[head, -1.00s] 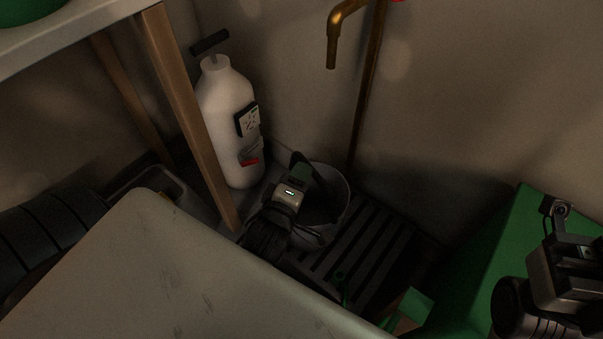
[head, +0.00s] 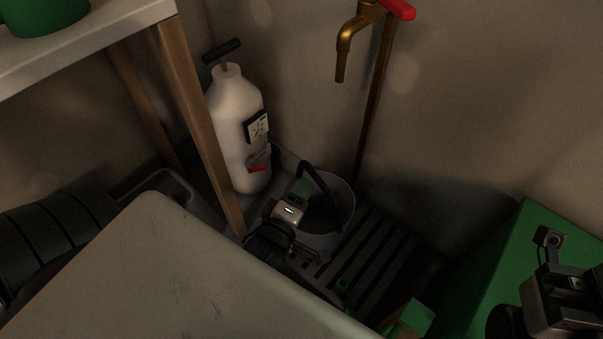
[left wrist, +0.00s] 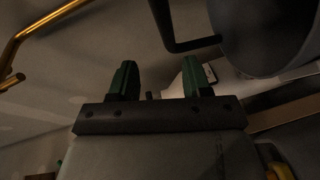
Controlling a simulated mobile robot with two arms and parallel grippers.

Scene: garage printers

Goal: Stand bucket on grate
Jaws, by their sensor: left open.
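A grey bucket (head: 341,220) with a black handle (head: 318,184) stands upright at the left end of the dark slatted grate (head: 385,262). Its base is hidden, so I cannot tell whether it rests on the grate. The handle is raised. My left gripper (head: 300,188) is at the bucket's near left side. In the left wrist view, its two green fingers (left wrist: 157,78) are apart with nothing held between them. The bucket (left wrist: 268,35) and handle (left wrist: 182,46) show there at upper right, beyond the fingers. My right gripper (head: 560,305) is at the lower right edge, its fingertips hidden.
A white bottle (head: 237,125) stands behind the table leg (head: 200,130). A brass tap (head: 352,35) with a red handle hangs above the grate. A green box (head: 510,245) is at right. A pale panel (head: 170,270) fills the foreground. Black tyres (head: 60,235) lie left.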

